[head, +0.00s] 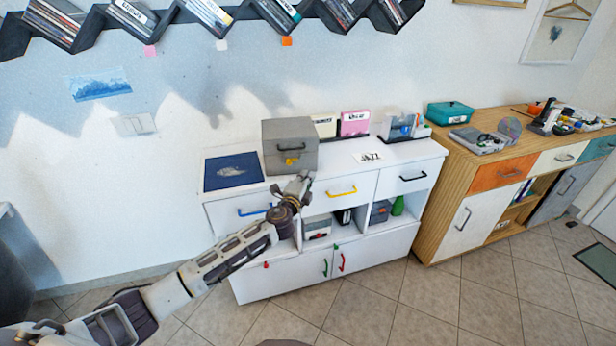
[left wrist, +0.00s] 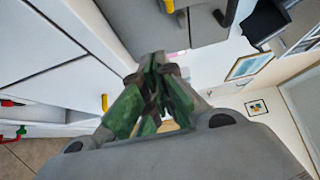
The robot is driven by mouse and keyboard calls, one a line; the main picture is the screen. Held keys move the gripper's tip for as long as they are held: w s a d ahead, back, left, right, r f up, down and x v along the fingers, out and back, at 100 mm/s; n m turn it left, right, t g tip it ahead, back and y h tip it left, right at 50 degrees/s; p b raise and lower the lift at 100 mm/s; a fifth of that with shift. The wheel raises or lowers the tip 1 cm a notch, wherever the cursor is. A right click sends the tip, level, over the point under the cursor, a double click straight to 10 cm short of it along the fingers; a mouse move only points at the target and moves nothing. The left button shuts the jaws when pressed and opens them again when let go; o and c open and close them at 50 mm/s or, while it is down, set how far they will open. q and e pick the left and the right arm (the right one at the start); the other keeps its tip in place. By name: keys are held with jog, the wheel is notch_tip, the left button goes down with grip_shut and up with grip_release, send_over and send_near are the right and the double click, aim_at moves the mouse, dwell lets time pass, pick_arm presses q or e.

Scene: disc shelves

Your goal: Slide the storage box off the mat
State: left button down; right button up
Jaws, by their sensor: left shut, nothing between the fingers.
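The grey storage box (head: 290,136) stands on the white cabinet, with a dark handle on its front and a small yellow mark below it. The dark blue mat (head: 233,172) lies flat to its left. The box's left side is at the mat's right edge; I cannot tell if it overlaps it. My left gripper (head: 303,180) is shut and empty, just in front of the box's lower front. In the left wrist view its fingers (left wrist: 158,88) point toward the grey box (left wrist: 180,22); I cannot tell whether they touch. My right gripper is not in view.
The white cabinet (head: 410,152) also bears a pink case (head: 355,122), a white JAZZ card (head: 369,157) and a clear organiser (head: 398,127) to the right of the box. Drawer handles, one yellow (head: 342,192), stick out below. A disc shelf (head: 95,25) hangs above.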

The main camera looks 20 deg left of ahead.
pick_arm(q)
jog(key=s, duration=0.8)
jog(key=shift+s+a, duration=0.15)
jog(key=shift+s, duration=0.2)
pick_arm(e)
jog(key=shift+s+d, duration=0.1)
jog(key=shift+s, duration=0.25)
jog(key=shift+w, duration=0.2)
